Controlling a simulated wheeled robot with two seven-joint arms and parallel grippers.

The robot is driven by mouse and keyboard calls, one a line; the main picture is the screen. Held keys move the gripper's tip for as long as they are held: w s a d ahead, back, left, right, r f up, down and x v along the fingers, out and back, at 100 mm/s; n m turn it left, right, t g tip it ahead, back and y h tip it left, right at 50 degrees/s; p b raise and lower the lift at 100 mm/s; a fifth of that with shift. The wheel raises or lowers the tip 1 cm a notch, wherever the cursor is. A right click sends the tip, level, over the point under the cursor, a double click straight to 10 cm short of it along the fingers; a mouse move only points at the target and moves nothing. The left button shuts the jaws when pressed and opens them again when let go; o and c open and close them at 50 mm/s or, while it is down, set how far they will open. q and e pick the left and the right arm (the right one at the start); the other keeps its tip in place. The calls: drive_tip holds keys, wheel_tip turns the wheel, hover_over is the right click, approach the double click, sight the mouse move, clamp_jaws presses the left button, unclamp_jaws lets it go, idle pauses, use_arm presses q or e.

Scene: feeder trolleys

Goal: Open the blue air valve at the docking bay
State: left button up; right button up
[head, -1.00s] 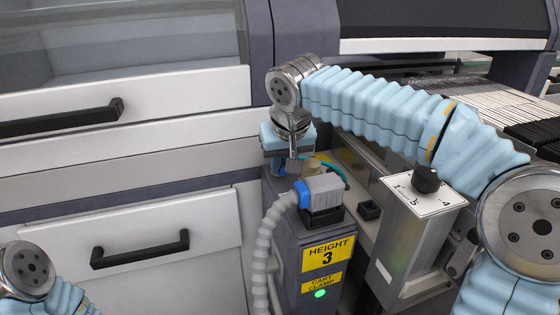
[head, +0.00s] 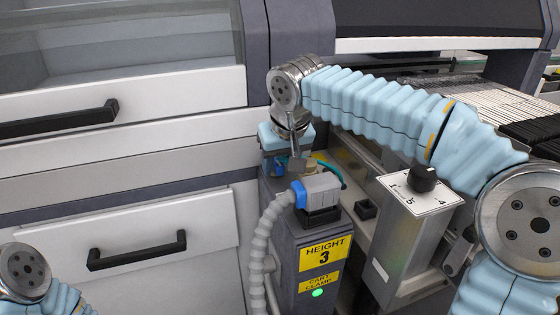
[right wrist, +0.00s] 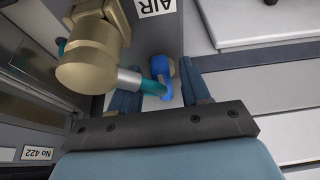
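The blue air valve handle (right wrist: 163,72) shows in the right wrist view, below a white AIR label. My right gripper (right wrist: 157,82) has its two dark blue fingers spread, one on each side of the handle. A gap shows on the left; the right finger is very close to the handle, and I cannot tell whether it touches. In the head view my right gripper (head: 288,163) is pointed down behind the grey docking post, and the arm hides most of the valve. Of my left arm only a joint shows at the lower left; its gripper is out of view.
A brass fitting (right wrist: 92,60) with a teal hose (right wrist: 158,88) sits close beside the fingers. In the head view a grey plug (head: 321,189) with a ribbed hose (head: 264,245) stands in front. A box with a black knob (head: 424,178) is to the right, drawer handles (head: 137,250) left.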

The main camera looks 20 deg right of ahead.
drive_tip(key=shift+r, duration=0.1)
drive_tip(key=p+v, duration=0.1)
drive_tip(key=v, duration=1.2)
drive_tip(key=shift+r, duration=0.25)
drive_tip(key=shift+s, duration=0.1)
